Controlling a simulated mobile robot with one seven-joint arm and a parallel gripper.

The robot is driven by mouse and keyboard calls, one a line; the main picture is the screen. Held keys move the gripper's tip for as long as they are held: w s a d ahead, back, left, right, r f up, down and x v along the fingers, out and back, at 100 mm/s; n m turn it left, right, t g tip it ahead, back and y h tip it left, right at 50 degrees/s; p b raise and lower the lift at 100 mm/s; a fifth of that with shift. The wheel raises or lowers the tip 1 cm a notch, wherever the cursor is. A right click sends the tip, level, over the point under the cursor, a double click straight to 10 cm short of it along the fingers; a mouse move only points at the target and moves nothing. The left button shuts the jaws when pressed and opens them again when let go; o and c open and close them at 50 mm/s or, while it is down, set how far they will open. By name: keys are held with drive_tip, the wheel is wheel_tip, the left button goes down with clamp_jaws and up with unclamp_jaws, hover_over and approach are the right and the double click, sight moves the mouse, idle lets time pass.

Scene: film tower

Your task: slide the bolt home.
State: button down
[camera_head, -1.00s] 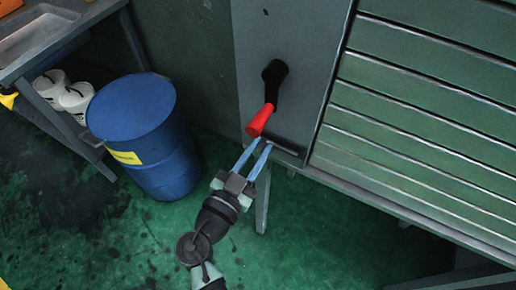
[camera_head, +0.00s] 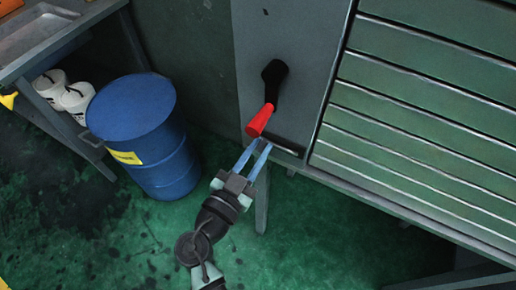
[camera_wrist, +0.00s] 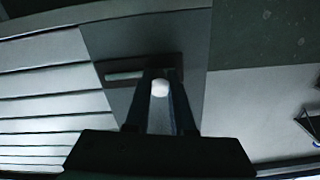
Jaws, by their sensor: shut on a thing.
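The bolt shows in the wrist view as a pale round knob (camera_wrist: 160,88) between my two fingers, with a light bar in a dark slot (camera_wrist: 124,75) to its left. In the head view the dark bolt fitting (camera_head: 284,146) lies along the bottom of the grey panel, below the red-handled lever. My gripper (camera_head: 261,146) reaches up to its left end from below and is shut on the knob. The fingers hide part of the bolt, and I cannot tell how far the bar reaches at its ends.
The lever's red grip (camera_head: 260,121) hangs just above my fingertips. Green slats (camera_head: 430,110) fill the right side. A blue drum (camera_head: 150,150) stands left of my arm, with white buckets (camera_head: 76,97) under a bench (camera_head: 75,40). Green floor lies open below.

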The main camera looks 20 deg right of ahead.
idle(0.4)
drive_tip(key=shift+s+d+f+b, duration=0.15)
drive_tip(key=shift+s+d+b, duration=0.5)
drive_tip(key=shift+s+d, duration=0.5)
drive_tip(key=shift+s, duration=0.3)
drive_tip(key=c, duration=0.8)
unclamp_jaws()
drive_tip(key=shift+o, duration=0.2)
